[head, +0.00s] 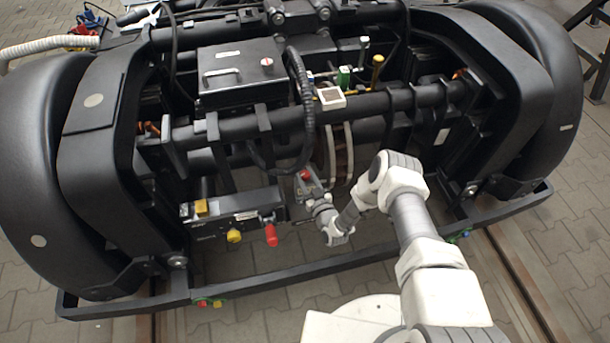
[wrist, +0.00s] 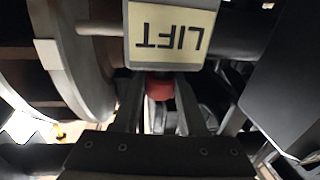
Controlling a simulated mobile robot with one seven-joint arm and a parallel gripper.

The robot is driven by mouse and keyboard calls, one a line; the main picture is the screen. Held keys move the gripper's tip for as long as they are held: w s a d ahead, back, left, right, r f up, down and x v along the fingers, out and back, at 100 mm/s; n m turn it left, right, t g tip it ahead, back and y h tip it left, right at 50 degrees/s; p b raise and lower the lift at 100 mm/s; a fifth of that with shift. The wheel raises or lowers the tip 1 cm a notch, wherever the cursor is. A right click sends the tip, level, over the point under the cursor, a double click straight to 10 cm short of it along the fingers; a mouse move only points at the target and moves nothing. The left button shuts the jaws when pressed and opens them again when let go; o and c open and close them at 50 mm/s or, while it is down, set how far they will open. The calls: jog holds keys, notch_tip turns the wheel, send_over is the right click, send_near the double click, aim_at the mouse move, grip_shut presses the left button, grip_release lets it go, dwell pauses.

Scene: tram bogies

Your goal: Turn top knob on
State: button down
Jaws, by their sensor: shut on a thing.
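In the wrist view, my gripper (wrist: 159,84) is shut on a red knob-like part (wrist: 159,91). This part sits right by the edge of a box with a cream "LIFT" label (wrist: 172,32), which reads upside down. In the head view, my gripper (head: 308,184) is low in front of the bogie's middle, with a red part (head: 305,174) at its tip. A small red and white knob (head: 267,64) stands on the lid of the black box (head: 240,80), up and left of my gripper and apart from it. The knob's setting cannot be told.
A black control box (head: 222,225) with a yellow knob (head: 234,236) and red handle (head: 270,235) is left of my gripper. A wheel disc (head: 335,150) and thick black bars (head: 400,100) are close behind. The black lower frame rail (head: 330,265) runs in front. Paving lies around.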

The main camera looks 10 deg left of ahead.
jog(key=n+g+y, duration=0.4)
jog(key=g+y, duration=0.1)
jog(key=shift+n, duration=0.3)
jog(key=shift+n+g+y, duration=1.1)
jog(key=shift+n+g, duration=0.4)
jog(key=shift+g, duration=1.2)
jog(key=shift+c, duration=2.2)
grip_release()
jog(key=p+v, duration=0.3)
jog(key=v, duration=1.4)
jog(key=shift+s, duration=0.15)
jog(key=shift+d+f, duration=0.15)
